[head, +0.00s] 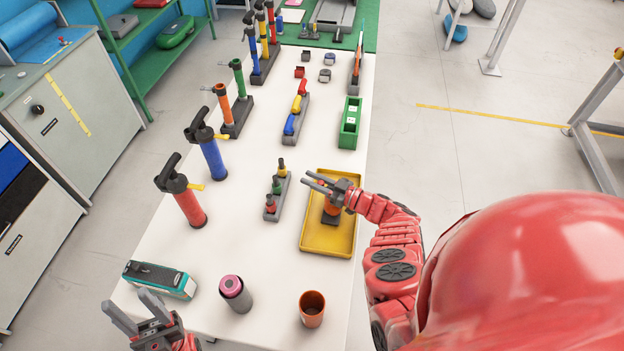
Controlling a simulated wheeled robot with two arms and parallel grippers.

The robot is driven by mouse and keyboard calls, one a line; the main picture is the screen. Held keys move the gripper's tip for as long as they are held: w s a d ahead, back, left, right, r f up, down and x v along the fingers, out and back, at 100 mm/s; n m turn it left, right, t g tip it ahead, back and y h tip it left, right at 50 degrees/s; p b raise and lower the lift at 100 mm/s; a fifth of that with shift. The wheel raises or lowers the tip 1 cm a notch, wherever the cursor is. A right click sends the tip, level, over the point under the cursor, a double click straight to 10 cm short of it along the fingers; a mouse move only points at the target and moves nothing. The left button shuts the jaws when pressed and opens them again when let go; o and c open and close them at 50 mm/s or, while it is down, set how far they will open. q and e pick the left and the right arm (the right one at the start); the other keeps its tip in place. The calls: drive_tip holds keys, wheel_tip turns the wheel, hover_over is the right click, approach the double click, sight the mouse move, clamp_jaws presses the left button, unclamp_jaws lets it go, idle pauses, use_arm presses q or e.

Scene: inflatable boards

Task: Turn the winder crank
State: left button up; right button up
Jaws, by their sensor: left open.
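I cannot pick out a winder crank for certain in the head view. A blue roll (28,32) lies on a grey cabinet at the upper left, and a round dark knob (37,109) is on that cabinet's front. My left gripper (124,298) is open and empty at the bottom left, by the table's near left corner. My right gripper (306,178) is above the yellow tray (325,244), its fingers pointing left with a gap between them and nothing seen in it. An orange item with a dark base (331,212) is partly hidden below it.
On the white table (240,220) stand a red pump (187,205), a blue pump (211,157), a teal box (160,279), a grey cylinder (236,294), an orange cup (312,309) and a green tray (350,123). Open floor (450,155) lies to the right.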

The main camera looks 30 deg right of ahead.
clamp_jaws()
drive_tip(key=m+t+h+p, duration=0.1)
drive_tip(key=h, duration=0.1)
drive_tip(key=w+d+m+t+h+p, duration=0.1)
drive_tip(key=m+h, duration=0.1)
drive_tip(key=shift+w+d+h+p, duration=0.1)
drive_tip(key=shift+d+h+p, duration=0.1)
drive_tip(key=shift+h+p, duration=0.2)
drive_tip(key=shift+w+d+f+m+h+b, duration=0.15)
drive_tip(key=shift+d+m+h+b, duration=0.65)
drive_tip(key=shift+m+h+b, duration=1.5)
drive_tip(key=shift+w+d+r+m+h+b, duration=0.2)
drive_tip(key=shift+d+h+b, duration=0.95)
drive_tip(key=shift+b, duration=2.45)
drive_tip(key=shift+w+d+f+m+h+b, duration=0.15)
drive_tip(key=shift+d+m+h+b, duration=0.25)
drive_tip(key=shift+m+h+b, duration=1.7)
drive_tip(key=shift+n+h+b, duration=0.25)
drive_tip(key=shift+n+b, duration=0.35)
drive_tip(key=shift+b, duration=0.25)
